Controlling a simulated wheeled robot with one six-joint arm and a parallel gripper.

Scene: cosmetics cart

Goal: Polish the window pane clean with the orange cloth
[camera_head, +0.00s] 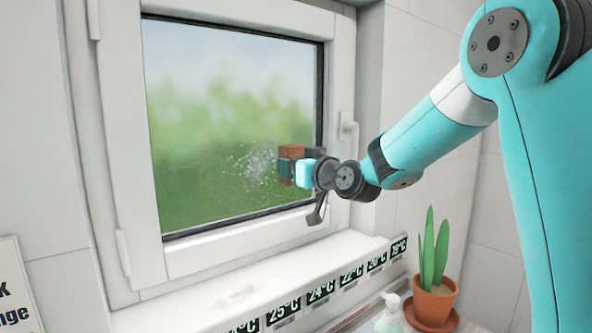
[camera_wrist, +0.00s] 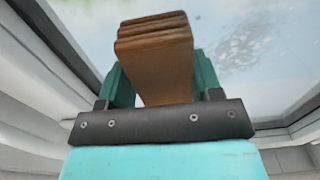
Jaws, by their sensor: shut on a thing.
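The window pane (camera_head: 205,125) is set in a white frame, with green and pale sky behind it. A patch of whitish specks (camera_head: 254,166) marks its lower right part; it shows as grey flecks at the upper right of the wrist view (camera_wrist: 246,42). My gripper (camera_head: 290,168) is at the pane's lower right, just right of the specks. It is shut on the folded orange cloth (camera_wrist: 155,48), which looks brown-orange and sticks out past the fingers toward the pane. Only a bit of the cloth (camera_head: 291,151) shows in the head view. I cannot tell whether it touches the glass.
A white window handle (camera_head: 348,128) is on the frame right of my gripper. Below is a white sill (camera_head: 215,307) with a strip of temperature labels (camera_head: 322,292). A potted plant (camera_head: 434,296) and a pump bottle (camera_head: 391,315) stand at the lower right. The pane's left side is clear.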

